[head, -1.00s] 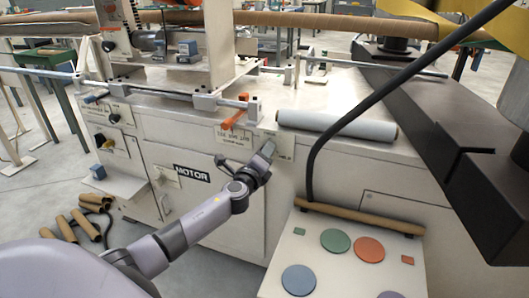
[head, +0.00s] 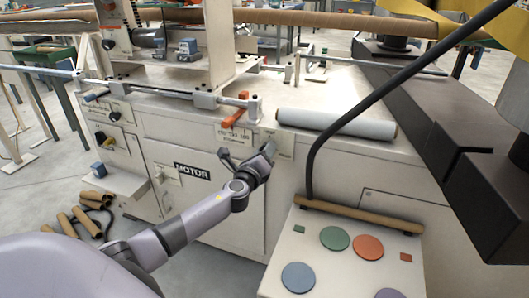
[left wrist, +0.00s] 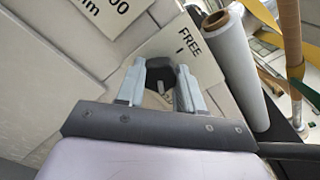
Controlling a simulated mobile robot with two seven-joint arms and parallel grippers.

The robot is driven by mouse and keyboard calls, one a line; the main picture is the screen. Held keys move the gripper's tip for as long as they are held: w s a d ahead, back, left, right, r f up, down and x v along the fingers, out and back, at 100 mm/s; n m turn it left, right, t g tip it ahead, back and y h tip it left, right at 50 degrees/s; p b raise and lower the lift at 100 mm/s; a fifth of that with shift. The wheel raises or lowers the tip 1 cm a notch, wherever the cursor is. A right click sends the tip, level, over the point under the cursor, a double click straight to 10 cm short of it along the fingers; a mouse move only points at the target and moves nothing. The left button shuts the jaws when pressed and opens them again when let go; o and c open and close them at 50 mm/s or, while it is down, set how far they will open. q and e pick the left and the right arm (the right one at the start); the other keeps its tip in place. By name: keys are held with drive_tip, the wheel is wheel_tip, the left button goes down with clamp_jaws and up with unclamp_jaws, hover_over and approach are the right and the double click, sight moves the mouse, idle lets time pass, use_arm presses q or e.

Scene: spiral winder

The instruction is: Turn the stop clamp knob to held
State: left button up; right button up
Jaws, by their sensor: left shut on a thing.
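The stop clamp knob (left wrist: 160,69) is dark and sits on a pale label plate marked FREE (left wrist: 190,45) in the left wrist view. My left gripper (left wrist: 158,75) has one finger on each side of the knob and is shut on it. A small light mark shows on the knob's near side. In the head view my left gripper (head: 267,150) is at the machine's front panel, by the label plate (head: 286,142), and hides the knob. Any HELD marking is not visible. My right gripper is not in view.
An orange lever (head: 235,117) on a rail is just above left of the gripper. A pale roll (head: 335,124) lies on the machine top. Cardboard tubes (head: 84,222) lie on the floor.

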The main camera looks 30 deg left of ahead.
use_arm(q)
drive_tip(key=o, duration=1)
drive_tip(key=shift+o, duration=0.2)
drive_tip(key=p+v, duration=0.1)
drive_tip(key=v, duration=0.6)
drive_tip(key=shift+p, duration=0.3)
drive_tip(key=shift+s, duration=0.15)
